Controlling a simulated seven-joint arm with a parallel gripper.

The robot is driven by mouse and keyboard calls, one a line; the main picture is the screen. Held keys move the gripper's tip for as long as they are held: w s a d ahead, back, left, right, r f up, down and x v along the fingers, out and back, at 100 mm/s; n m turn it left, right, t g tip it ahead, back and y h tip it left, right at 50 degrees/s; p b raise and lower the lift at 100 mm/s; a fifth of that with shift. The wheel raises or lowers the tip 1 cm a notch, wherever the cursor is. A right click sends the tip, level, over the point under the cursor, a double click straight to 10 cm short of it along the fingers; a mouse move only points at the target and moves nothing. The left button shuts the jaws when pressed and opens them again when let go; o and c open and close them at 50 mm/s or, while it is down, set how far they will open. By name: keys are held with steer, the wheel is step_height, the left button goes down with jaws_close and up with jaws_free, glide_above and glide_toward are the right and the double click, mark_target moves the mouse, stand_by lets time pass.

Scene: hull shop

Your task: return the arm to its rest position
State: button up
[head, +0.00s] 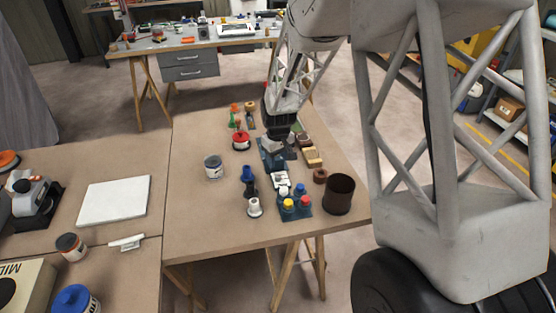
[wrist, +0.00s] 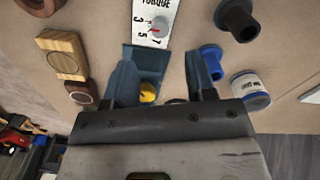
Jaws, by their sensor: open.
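My gripper (head: 272,158) hangs low over the right-hand brown table (head: 200,225), above its group of small objects. In the wrist view my gripper (wrist: 172,68) shows two blue-grey fingers spread apart, with nothing clasped between them. A small yellow part (wrist: 148,92) shows by the left finger; I cannot tell how far below it is. A white torque panel with a knob (wrist: 155,22) lies beyond the fingertips. The arm reaches down from the top of the head view.
A dark brown cup (head: 339,193) stands at right, a grey-white can (head: 213,167) at left. The table's left part is mostly clear.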

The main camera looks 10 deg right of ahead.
stand_by(0.3)
steer(key=s+r+m+t, duration=0.2)
steer(key=s+r+m, duration=0.1)
steer(key=s+r, duration=2)
steer(key=s+m, duration=0.1)
steer(key=s, duration=1.4)
steer(key=shift+d+r+t, duration=0.3)
